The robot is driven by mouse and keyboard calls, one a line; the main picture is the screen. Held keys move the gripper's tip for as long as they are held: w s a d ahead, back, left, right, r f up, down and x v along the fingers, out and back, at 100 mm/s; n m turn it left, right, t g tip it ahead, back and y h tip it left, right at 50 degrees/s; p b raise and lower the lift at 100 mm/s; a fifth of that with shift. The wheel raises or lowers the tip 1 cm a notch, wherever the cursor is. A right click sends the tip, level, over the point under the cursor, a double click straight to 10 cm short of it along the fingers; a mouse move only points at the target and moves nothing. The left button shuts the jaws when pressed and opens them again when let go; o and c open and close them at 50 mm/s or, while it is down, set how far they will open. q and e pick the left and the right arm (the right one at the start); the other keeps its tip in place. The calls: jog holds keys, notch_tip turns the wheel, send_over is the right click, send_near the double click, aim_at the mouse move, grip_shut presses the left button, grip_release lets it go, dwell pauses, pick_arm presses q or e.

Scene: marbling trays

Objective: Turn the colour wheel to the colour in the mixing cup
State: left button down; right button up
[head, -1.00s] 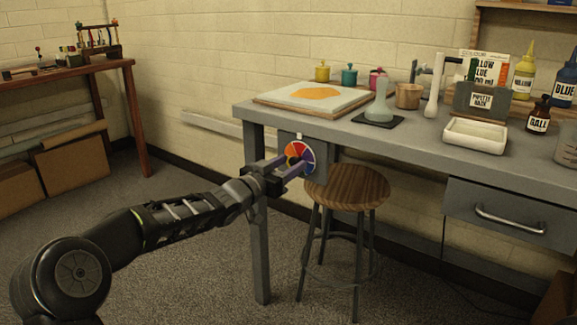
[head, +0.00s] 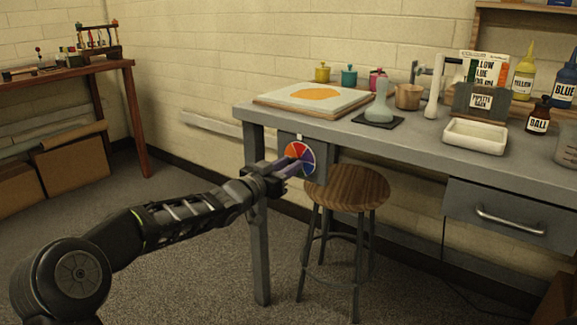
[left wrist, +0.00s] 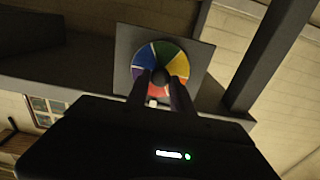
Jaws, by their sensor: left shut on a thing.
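The colour wheel (head: 300,157), a disc of coloured wedges, is on a grey plate at the left end of the bench. My left gripper (head: 291,166) is at its front, shut on the wheel's dark knob (left wrist: 160,77). In the left wrist view the wheel (left wrist: 147,58) shows blue, green, yellow, orange, red and purple wedges; a small white mark (left wrist: 152,102) lies by the red-orange edge. The fingers hide part of the wheel. A clear beaker (head: 567,147) is at the right edge; I cannot tell if it is the mixing cup or what colour it holds. My right gripper is out of view.
A wooden stool (head: 347,187) stands just right of the wheel under the grey bench (head: 400,140). On the bench are an orange-blotched tray (head: 275,101), several small coloured pots, a white tray (head: 475,137) and bottles.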

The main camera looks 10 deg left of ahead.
pick_arm(q)
jog(key=shift+m, duration=0.3)
jog(key=shift+d+f+m+b, duration=0.1)
jog(key=shift+m+b, duration=0.75)
jog(key=shift+m, duration=1.95)
jog(key=shift+d+m+b, duration=0.1)
jog(key=shift+m+b, duration=0.75)
jog(key=shift+m, duration=1.95)
jog(key=c, duration=1.2)
grip_release()
jog(key=shift+o, duration=0.2)
jog(key=shift+s+a, duration=0.1)
jog(key=shift+s, duration=0.05)
